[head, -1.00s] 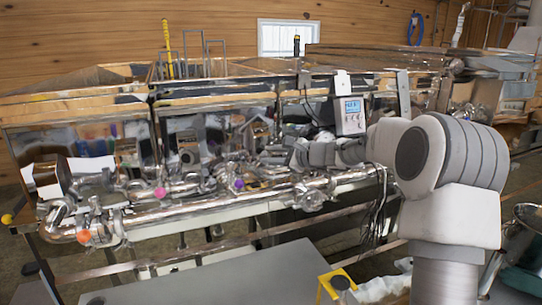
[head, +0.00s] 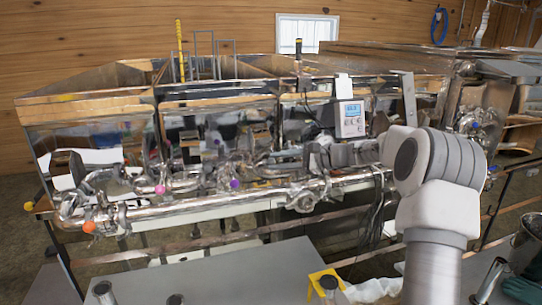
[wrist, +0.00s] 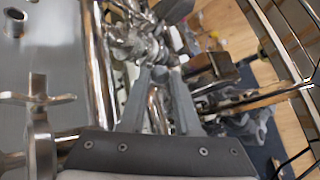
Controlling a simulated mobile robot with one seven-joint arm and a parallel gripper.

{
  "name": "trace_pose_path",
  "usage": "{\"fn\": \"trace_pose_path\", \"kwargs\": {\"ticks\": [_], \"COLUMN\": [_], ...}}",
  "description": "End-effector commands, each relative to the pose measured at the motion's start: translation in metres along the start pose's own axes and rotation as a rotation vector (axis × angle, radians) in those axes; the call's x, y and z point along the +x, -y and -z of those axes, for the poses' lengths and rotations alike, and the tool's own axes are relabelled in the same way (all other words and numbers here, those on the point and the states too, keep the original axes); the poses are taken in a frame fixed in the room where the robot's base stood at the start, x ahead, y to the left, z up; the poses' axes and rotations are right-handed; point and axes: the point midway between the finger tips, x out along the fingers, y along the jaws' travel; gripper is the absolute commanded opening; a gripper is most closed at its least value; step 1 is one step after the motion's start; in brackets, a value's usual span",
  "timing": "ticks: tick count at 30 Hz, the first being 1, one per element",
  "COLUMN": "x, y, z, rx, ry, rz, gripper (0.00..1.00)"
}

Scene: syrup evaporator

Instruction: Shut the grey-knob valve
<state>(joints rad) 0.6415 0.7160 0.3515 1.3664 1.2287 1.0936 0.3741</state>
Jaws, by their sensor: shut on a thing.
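In the wrist view my gripper (wrist: 160,75) has its two grey fingers close together. The fingertips are at silver fittings (wrist: 145,45) beside a long pipe, and they are shut on a small part there, which I take to be the grey knob. The fingertips mostly hide it. In the head view my arm reaches left toward the silver pipework (head: 262,195) on the front of the evaporator. No separate grey knob shows clearly in that view.
Orange (head: 89,227), magenta (head: 160,189) and purple (head: 235,184) knobs sit along the pipework. A yellow stool (head: 327,279) and a grey surface (head: 230,280) lie in front.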

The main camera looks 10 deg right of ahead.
Motion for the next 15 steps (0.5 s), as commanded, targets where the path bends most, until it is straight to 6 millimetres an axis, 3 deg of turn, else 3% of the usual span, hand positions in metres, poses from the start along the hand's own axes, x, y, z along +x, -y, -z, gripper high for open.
{"fn": "trace_pose_path", "kwargs": {"ticks": [15], "x": [-0.037], "y": [-0.005], "z": [0.006], "rx": [-0.089], "ry": [0.228], "rz": [-0.219], "gripper": [0.00]}}
